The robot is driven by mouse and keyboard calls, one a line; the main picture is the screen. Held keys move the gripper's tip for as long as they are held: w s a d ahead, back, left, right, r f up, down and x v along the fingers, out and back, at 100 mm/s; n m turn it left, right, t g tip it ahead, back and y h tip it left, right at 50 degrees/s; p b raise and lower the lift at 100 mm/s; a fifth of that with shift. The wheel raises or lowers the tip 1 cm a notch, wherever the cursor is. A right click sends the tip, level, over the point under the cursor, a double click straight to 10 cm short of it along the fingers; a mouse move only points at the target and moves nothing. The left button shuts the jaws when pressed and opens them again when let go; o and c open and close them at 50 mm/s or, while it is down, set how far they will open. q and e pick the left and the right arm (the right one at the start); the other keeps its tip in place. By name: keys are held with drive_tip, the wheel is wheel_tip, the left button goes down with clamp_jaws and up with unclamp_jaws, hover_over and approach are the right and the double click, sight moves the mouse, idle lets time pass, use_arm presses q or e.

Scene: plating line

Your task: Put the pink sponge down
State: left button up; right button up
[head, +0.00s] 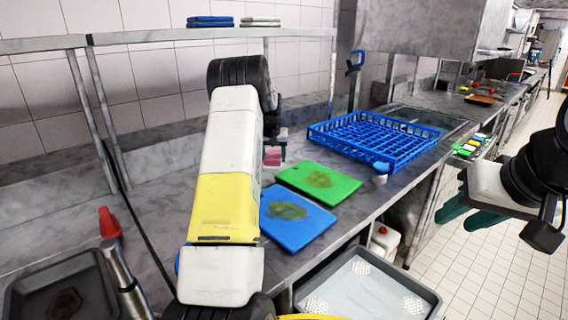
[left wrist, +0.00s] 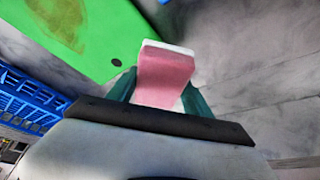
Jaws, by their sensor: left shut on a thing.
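The pink sponge (head: 272,157) is between the fingers of my left gripper (head: 275,147), beside the far-left corner of the green board. The left wrist view shows the sponge (left wrist: 165,78) pinched between two teal fingers (left wrist: 158,92), with its pale end pointing away from the gripper. Grey counter shows beyond the sponge; I cannot tell whether it touches the counter. My left arm hides part of the counter. My right gripper (head: 471,210) is at the right, over the floor, with its teal fingers apart and nothing seen between them.
A green board (head: 335,188) and a blue board (head: 314,226), both stained, lie on the counter (head: 165,190). A blue rack (head: 350,150) stands behind them.

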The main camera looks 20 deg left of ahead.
use_arm(q)
drive_tip(key=shift+s+a, duration=0.1)
drive_tip(key=shift+a, duration=0.9)
drive_tip(key=shift+a+f, duration=0.15)
drive_tip(key=shift+f, duration=0.8)
drive_tip(key=shift+a+f, duration=0.15)
drive_tip(key=shift+f, duration=0.75)
drive_tip(key=shift+f, duration=0.35)
drive_tip(key=o, duration=1.3)
